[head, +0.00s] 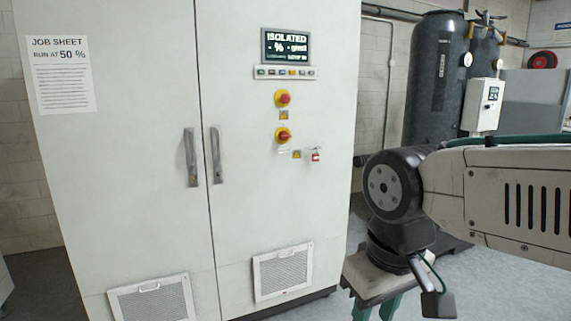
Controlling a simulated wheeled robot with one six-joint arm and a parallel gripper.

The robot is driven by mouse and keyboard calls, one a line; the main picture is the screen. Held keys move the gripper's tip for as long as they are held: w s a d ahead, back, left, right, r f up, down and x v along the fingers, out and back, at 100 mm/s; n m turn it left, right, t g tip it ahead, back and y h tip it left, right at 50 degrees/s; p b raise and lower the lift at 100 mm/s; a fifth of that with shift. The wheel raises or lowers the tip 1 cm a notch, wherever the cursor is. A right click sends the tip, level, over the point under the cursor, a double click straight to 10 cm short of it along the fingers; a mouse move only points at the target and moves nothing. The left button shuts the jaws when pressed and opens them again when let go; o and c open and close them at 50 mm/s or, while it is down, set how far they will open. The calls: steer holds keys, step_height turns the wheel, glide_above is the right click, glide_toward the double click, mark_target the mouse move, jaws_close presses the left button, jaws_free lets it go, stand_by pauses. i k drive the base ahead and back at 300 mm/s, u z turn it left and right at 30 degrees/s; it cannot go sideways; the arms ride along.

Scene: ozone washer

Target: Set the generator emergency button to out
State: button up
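The generator is a white two-door cabinet (240,200) on the left and middle of the head view. Whether the button is pressed in or out is too small to tell. My gripper (376,309) points down at the bottom edge, right of the cabinet and well below the button. Its two teal fingers stand apart with nothing seen between them; their tips are cut off by the frame.
A display (286,46) reads ISOLATED above a row of small buttons. A job sheet (61,74) reads RUN AT 50 %. Dark tanks (436,65) stand behind my arm.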

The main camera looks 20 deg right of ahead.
mark_target(284, 98)
steer(key=u, duration=0.05)
steer(key=k, duration=0.4)
steer(key=z, duration=1.65)
steer(key=i, duration=0.85)
steer(key=u, duration=0.8)
steer(key=i, duration=0.8)
steer(key=u, duration=0.8)
